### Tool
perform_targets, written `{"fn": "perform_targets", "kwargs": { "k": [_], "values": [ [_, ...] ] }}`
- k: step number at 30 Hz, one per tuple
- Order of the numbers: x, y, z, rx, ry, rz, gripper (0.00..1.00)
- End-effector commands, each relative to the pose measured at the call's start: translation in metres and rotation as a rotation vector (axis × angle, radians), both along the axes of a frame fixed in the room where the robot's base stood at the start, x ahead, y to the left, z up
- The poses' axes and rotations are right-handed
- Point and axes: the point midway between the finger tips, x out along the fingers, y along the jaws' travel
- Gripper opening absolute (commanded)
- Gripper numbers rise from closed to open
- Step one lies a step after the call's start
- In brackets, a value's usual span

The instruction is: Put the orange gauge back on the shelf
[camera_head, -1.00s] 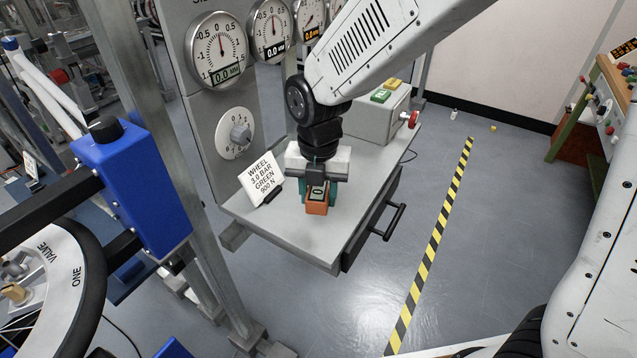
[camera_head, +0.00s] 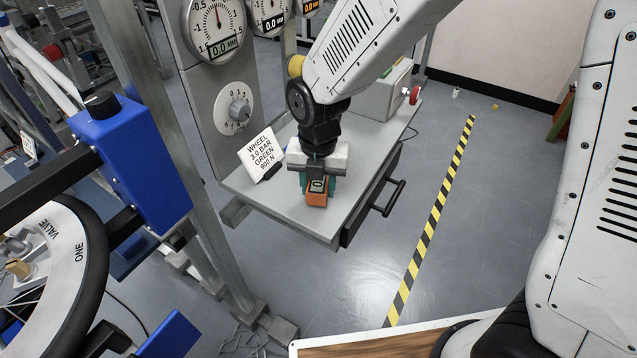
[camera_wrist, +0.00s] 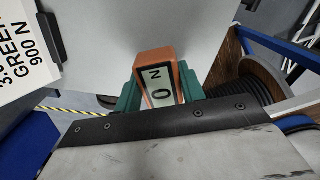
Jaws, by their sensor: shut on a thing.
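The orange gauge (camera_head: 316,197) is a small block with a display, between the green-tipped fingers of my gripper (camera_head: 317,183). My gripper is shut on it. In the wrist view the gauge (camera_wrist: 160,82) shows a pale display face, held between two teal fingers (camera_wrist: 159,92). The gauge is over the front part of the grey shelf (camera_head: 290,209). I cannot tell whether its underside touches the shelf surface.
A white sign card (camera_head: 262,154) stands on the shelf left of my gripper. A grey box (camera_head: 383,97) stands at the shelf's far end. A blue unit (camera_head: 140,155) and a black-rimmed wheel (camera_head: 88,262) are at the left.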

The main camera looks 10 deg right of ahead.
Motion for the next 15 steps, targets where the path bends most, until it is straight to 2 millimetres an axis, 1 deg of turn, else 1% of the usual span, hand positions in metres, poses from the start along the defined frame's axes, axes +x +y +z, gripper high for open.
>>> {"fn": "perform_targets", "kwargs": {
  "k": [15],
  "values": [
    [0.0000,0.0000,-0.0067,-0.001,0.001,0.000,0.11]
  ]
}}
